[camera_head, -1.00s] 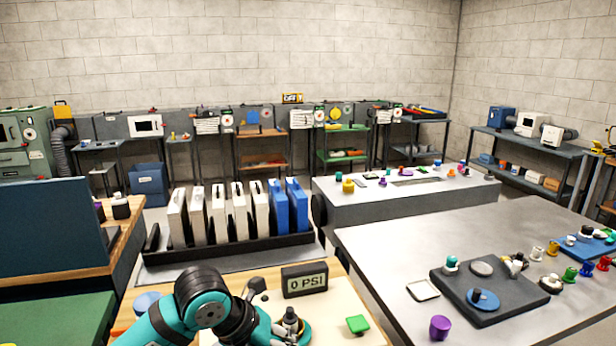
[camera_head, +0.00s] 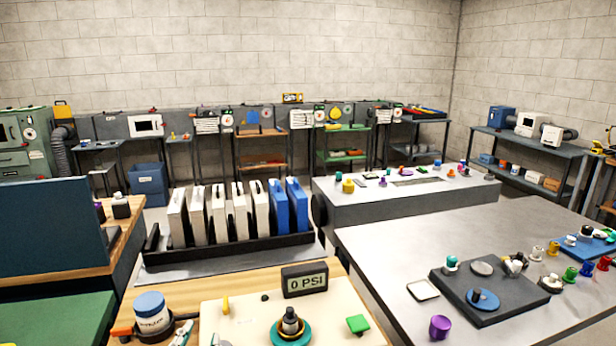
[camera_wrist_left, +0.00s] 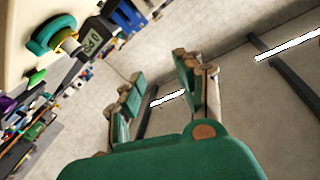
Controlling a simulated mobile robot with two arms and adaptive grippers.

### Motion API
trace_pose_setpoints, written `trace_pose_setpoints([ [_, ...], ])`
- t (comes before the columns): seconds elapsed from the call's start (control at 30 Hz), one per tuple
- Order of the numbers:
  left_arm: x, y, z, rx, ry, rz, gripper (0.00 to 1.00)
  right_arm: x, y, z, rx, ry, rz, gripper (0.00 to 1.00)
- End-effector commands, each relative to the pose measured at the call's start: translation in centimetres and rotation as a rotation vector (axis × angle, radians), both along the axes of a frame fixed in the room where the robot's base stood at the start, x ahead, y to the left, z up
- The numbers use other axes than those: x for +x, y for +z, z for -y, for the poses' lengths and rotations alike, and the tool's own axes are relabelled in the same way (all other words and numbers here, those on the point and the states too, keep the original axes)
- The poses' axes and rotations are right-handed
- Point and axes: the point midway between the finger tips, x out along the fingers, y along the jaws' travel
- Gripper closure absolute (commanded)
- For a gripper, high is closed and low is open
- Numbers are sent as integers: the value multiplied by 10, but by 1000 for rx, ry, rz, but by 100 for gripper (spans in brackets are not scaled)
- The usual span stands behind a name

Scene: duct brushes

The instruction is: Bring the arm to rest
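My left gripper (camera_wrist_left: 158,88) shows in the left wrist view with its two green-padded fingers spread apart and nothing between them. I cannot make the left arm out clearly in the head view. In the wrist view, the teal ring fitting (camera_wrist_left: 52,36) and the 0 PSI display (camera_wrist_left: 94,42) lie at the upper left, apart from the fingers. In the head view, the same display (camera_head: 304,280) stands at the back of a cream board (camera_head: 232,312). The teal-based fitting (camera_head: 290,330) and a green block (camera_head: 358,324) are on that board. My right gripper is in neither view.
A blue-lidded jar (camera_head: 151,312) stands on the wooden bench (camera_head: 185,296), left of the board. A black rack (camera_head: 235,250) of white and blue cases stands behind. A grey table (camera_head: 385,250) on the right carries a dark plate (camera_head: 490,302) and several coloured knobs.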

Motion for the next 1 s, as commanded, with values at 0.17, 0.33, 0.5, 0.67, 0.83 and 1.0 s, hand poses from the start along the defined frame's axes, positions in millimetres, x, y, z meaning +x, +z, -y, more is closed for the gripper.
trace_pose_setpoints([
  [0.17, -60, -110, -31, -115, 120, -476, 64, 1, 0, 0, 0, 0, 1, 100],
  [0.33, -124, -172, -33, -169, 143, -808, 64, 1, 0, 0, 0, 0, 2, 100],
  [0.5, -183, -205, -28, -200, 127, -1059, 64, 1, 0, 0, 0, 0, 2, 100],
  [0.67, -236, -222, -20, -223, 94, -1263, 64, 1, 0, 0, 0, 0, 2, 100],
  [0.83, -223, -271, -18, -217, 96, -1283, 64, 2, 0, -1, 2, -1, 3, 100],
  [1.0, -218, -327, -17, -213, 97, -1304, 64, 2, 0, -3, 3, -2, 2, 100],
])
